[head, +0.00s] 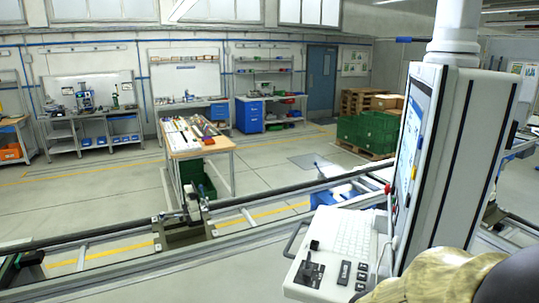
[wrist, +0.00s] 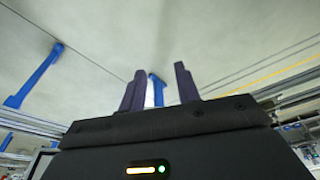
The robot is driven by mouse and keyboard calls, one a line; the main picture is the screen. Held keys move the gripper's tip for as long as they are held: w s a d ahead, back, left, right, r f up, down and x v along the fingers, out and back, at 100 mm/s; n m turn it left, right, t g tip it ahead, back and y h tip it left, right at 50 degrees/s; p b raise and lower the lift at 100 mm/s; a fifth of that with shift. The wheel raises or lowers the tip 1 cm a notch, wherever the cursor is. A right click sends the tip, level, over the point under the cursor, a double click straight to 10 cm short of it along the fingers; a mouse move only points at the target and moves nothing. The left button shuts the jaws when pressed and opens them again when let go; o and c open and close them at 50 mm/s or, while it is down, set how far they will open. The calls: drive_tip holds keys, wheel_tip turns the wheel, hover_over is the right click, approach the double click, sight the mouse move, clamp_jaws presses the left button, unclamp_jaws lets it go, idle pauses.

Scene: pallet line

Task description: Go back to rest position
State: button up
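My gripper (wrist: 160,78) shows in the wrist view. Its two dark fingers stand apart with a clear gap between them. Nothing is held; a blue and white part seen through the gap is in the background beyond the fingertips. The fingers point toward a plain grey surface. I cannot make out the gripper in the head view.
A control console (head: 335,245) with keyboard and screen stands close at right. A rail (head: 100,235) crosses the front. Beyond are a worktable (head: 222,146) with small items, green crates (head: 366,134) on a pallet, and wall benches. Floor (head: 90,190) at left is clear.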

drive_tip(key=b+x, duration=0.2)
drive_tip(key=s+b+x, duration=0.1)
drive_tip(key=b+x, duration=0.1)
drive_tip(key=x, duration=0.1)
drive_tip(key=shift+f, duration=0.3)
drive_tip(key=shift+s+r, duration=0.1)
idle(1.1)
